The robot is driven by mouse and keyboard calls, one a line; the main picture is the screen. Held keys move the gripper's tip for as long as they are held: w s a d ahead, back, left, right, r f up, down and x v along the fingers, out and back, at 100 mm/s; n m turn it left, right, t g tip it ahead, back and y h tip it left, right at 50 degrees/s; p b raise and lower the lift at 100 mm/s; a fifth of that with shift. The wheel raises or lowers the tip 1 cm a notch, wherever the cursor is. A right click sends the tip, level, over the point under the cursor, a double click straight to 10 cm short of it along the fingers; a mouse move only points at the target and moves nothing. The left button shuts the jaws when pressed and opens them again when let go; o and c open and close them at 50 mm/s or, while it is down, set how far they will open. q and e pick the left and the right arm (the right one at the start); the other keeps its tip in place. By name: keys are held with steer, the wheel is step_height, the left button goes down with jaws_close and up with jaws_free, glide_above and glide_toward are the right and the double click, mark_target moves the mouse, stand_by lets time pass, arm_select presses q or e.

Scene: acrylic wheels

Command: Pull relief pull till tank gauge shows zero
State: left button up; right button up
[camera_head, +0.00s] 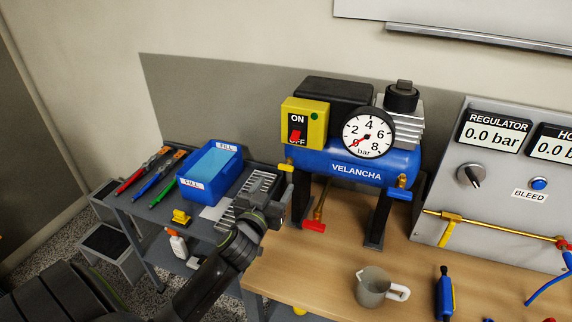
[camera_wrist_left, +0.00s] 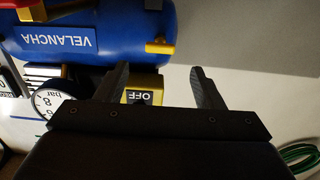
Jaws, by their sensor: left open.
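The blue VELANCHA tank (camera_head: 345,172) stands on black legs on the wooden bench. Its round gauge (camera_head: 368,133) has a red needle pointing to the lower left, below the 2; the exact reading is too small to tell. A yellow fitting (camera_head: 286,167) sticks out at the tank's left end; it also shows in the left wrist view (camera_wrist_left: 160,47). Which fitting is the relief pull, I cannot tell. My left gripper (camera_head: 279,202) is open just below and left of that end. In the left wrist view its fingers (camera_wrist_left: 158,76) are apart and empty. My right gripper is not in view.
A yellow switch box (camera_head: 304,122) with a red rocker is by the gauge. A red handle (camera_head: 313,226) hangs under the tank. The regulator display (camera_head: 494,132) reads 0.0 bar. A blue bin (camera_head: 212,170) stands left; a jug (camera_head: 374,288) stands in front.

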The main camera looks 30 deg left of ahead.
mark_target(285, 169)
arm_select(q)
steer(key=p+x, duration=0.1)
steer(key=x, duration=0.8)
steer(key=shift+w, duration=0.25)
